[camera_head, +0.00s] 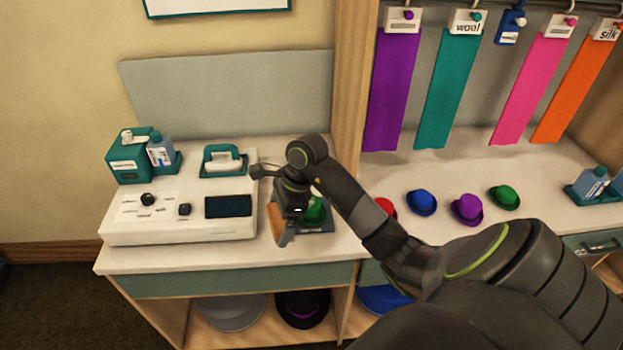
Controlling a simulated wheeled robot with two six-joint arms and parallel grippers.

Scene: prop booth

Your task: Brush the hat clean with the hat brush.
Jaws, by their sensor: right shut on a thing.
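A green hat (315,210) sits on a dark grey stand (318,227) on the counter, right of the white machine. My right gripper (281,225) is over the left side of this stand, pointing down. It is shut on a brown wooden piece, which looks like the hat brush (273,222). My gripper and wrist cover part of the hat and most of the brush, so I cannot tell whether the brush touches the hat. My left gripper is not in view.
A white machine (150,225) with knobs and a dark screen stands left. Several small hats, including a blue one (421,203), stand right. Colored cloth strips hang above.

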